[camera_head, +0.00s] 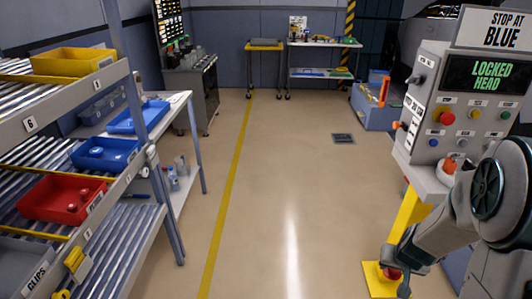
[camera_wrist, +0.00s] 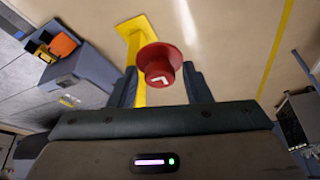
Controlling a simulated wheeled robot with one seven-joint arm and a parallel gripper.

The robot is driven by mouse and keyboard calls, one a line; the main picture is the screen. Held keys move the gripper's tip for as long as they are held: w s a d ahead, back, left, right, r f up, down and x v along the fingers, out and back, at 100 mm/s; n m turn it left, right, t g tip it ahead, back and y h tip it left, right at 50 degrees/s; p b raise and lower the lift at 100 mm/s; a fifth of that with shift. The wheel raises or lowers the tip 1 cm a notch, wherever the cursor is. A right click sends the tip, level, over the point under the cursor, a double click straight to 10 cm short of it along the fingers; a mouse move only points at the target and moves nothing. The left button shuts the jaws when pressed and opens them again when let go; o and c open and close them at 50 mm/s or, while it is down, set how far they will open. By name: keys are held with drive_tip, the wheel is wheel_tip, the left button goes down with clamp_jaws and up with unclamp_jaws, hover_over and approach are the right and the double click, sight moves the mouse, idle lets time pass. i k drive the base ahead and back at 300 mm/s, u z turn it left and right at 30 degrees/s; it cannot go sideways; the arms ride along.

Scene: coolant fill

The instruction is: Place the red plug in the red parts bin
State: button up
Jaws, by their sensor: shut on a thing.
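My gripper (camera_wrist: 163,88) is shut on the red plug (camera_wrist: 160,60), which sits between the two fingers in the wrist view and has a pale mark on its end. In the head view the red plug (camera_head: 392,275) shows at the lower right, partly hidden by my gripper (camera_head: 396,270), in front of the yellow post's base. The red parts bin (camera_head: 62,200) is on the left rack, far to the left of my gripper. It holds a few small round red parts.
The left rack also carries a blue bin (camera_head: 105,154), a yellow bin (camera_head: 73,61) and a grey bin (camera_head: 25,265). A control panel (camera_head: 465,100) on a yellow post (camera_head: 410,212) stands close to my arm at right. The floor (camera_head: 280,190) between is clear.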

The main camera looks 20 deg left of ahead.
sight(59, 204)
drive_tip(key=u, duration=0.35)
drive_tip(key=i, duration=1.05)
drive_tip(key=u, duration=1.45)
drive_tip(key=i, duration=0.65)
drive_tip(key=u, duration=0.7)
